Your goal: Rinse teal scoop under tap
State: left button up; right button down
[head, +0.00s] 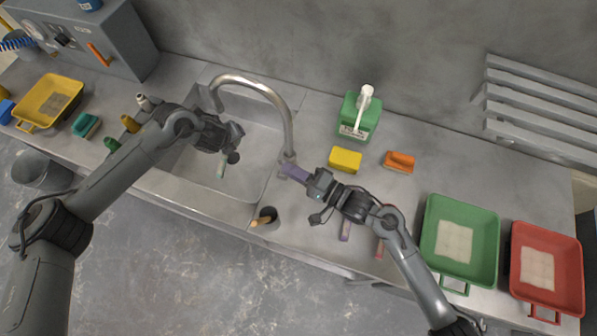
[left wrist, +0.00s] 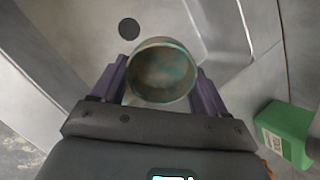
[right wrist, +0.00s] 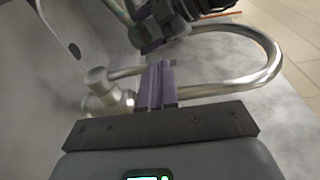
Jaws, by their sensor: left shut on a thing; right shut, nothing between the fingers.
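The teal scoop (head: 221,168) hangs over the sink basin (head: 256,155). My left gripper (head: 229,150) is shut on it. The left wrist view shows the scoop's round mouth (left wrist: 162,75) between the purple fingers, with brownish residue over teal inside. The metal tap (head: 291,128) arches over the basin, its spout end near my left wrist. No water shows. My right gripper (head: 294,172) is shut and empty beside the tap's base (head: 288,158). In the right wrist view its closed fingers (right wrist: 155,86) are close to the tap base (right wrist: 103,95); contact cannot be told.
Green (head: 484,218) and red (head: 570,258) tubs are at right, a yellow tub (head: 47,101) at left.

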jog(key=shift+a, duration=0.1)
jog(key=shift+x, duration=0.95)
jog(key=shift+s+r, duration=0.15)
jog(key=shift+r, duration=0.05)
jog(key=c, duration=1.7)
grip_release()
jog(key=s+d+r, duration=0.1)
jog(key=s+d, duration=0.1)
jog(key=d, duration=0.1)
jog(key=s+d+r, duration=0.1)
jog(key=s+d, duration=0.1)
jog(key=d, duration=0.2)
jog(key=s+d+r, duration=0.1)
jog(key=s+d, duration=0.1)
jog(key=d, duration=0.1)
jog(key=shift+s+d, duration=0.4)
jog(key=shift+o, duration=1)
jog(key=shift+s+d, duration=0.15)
jog(key=o, duration=0.3)
jog(key=shift+s+d+r, duration=0.1)
jog(key=shift+r, duration=0.05)
jog(key=shift+o, duration=0.2)
jog(key=w+a+f+n+t+h, duration=0.1)
jog(key=a+f+n+t+h, duration=0.25)
jog(key=a+n, duration=0.9)
jog(key=w+a+n+t+h, duration=0.1)
jog(key=w+a+n, duration=0.2)
jog(key=w, duration=0.7)
jog(key=shift+a+r, duration=0.25)
jog(key=shift+r, duration=0.1)
